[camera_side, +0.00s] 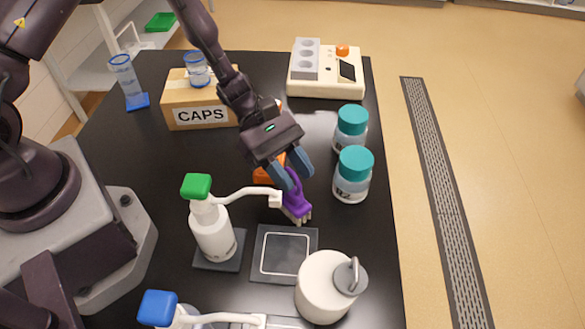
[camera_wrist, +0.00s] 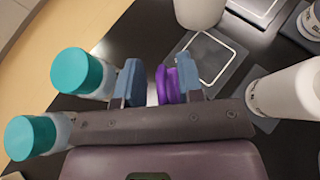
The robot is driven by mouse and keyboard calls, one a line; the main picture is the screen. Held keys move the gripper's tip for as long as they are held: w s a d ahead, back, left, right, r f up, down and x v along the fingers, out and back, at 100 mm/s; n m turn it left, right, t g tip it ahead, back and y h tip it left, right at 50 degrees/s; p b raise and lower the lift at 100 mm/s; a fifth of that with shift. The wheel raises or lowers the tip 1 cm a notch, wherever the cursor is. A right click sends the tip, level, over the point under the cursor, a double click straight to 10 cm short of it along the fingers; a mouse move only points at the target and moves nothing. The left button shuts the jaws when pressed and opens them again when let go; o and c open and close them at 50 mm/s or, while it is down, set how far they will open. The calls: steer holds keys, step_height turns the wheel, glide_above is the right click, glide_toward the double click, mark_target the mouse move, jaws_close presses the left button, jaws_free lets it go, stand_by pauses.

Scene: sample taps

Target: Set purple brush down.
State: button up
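The purple brush (camera_side: 297,196) is upright with its pale bristles down, at or very near the black table top, just behind the square grey pad (camera_side: 262,274). My gripper (camera_side: 293,172) points down over it, with its blue fingers apart around the handle. In the wrist view, the purple brush (camera_wrist: 166,86) lies close to the right finger of my gripper (camera_wrist: 158,84). A gap shows between the brush and the left finger. Whether the bristles touch the table is hard to tell.
A green-topped pump bottle (camera_side: 211,230) stands left of the brush, its spout reaching toward it. Two teal-lidded jars (camera_side: 352,187) stand to the right. A white lidded container (camera_side: 322,290) is in front. The CAPS box (camera_side: 190,99) and a cream device (camera_side: 325,70) are behind.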

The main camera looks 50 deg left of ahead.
steer(key=shift+a+r, duration=0.25)
steer(key=shift+r, duration=0.3)
steer(key=v, duration=1.1)
steer(key=s+a+r+m+t+y, duration=0.2)
steer(key=s+r+m+y, duration=0.4)
steer(key=r+m, duration=0.3)
steer(key=s+a+r+m+t+y, duration=0.3)
steer(key=s+r+m+y, duration=0.3)
steer(key=r, duration=0.5)
steer(key=s+a+m, duration=0.1)
steer(key=s+m, duration=0.1)
steer(key=m, duration=0.1)
steer(key=shift+t+y, duration=0.3)
